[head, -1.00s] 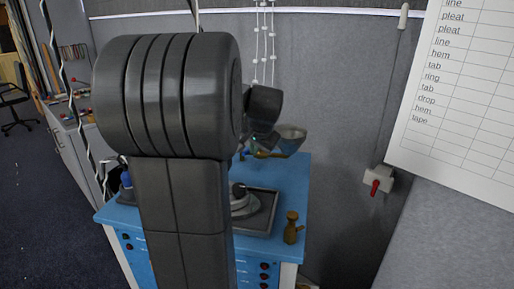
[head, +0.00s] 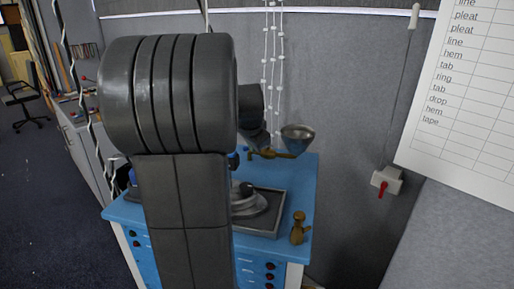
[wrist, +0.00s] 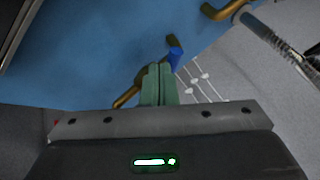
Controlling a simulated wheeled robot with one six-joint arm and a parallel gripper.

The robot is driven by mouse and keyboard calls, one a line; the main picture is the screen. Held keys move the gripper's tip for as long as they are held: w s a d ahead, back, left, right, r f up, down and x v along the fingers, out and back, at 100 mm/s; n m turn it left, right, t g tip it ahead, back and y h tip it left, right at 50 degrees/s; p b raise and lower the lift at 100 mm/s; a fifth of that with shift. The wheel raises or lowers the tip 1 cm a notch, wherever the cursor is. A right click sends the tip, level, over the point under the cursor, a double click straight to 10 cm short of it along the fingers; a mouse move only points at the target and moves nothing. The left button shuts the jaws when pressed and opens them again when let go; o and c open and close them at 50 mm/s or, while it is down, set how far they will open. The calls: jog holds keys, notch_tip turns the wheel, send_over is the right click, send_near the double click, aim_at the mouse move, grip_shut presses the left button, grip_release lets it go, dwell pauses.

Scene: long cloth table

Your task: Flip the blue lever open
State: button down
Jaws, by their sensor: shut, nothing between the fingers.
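The blue lever (wrist: 175,59) sits on a brass pipe fitting (wrist: 128,97) above the blue table, in the wrist view. My gripper (wrist: 158,68) has its green fingers shut together, with the tips just left of the lever. I cannot tell whether they touch it. The fingers hide part of the brass fitting. In the head view a small blue part (head: 247,152) shows at the left end of the brass pipe, beside my dark wrist. My fingers are not clear there, and my arm hides much of the table.
A metal bowl (head: 298,134) stands by the brass pipe. A grey tray (head: 262,222) with a round grey object and a brass bottle-like object (head: 298,228) are on the blue table (head: 295,178). White knotted cords (head: 272,75) hang behind. A red-handled box (head: 385,183) is on the wall.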

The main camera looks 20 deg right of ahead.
jog(key=shift+w+a+f+b, duration=0.1)
jog(key=shift+w+a+b, duration=0.2)
jog(key=shift+w+a, duration=0.15)
jog(key=shift+w+m+h, duration=0.3)
jog(key=shift+w+m, duration=0.05)
jog(key=shift+m, duration=0.35)
jog(key=shift+w+a+b, duration=0.2)
jog(key=shift+w+b, duration=0.3)
jog(key=shift+b, duration=0.05)
jog(key=shift+w+a+m+g+h+b, duration=0.1)
jog(key=shift+w+m+g+h+b, duration=0.3)
jog(key=shift+w+m, duration=0.35)
jog(key=shift+s, duration=0.15)
jog(key=shift+s+d, duration=0.4)
jog(key=shift+d, duration=0.35)
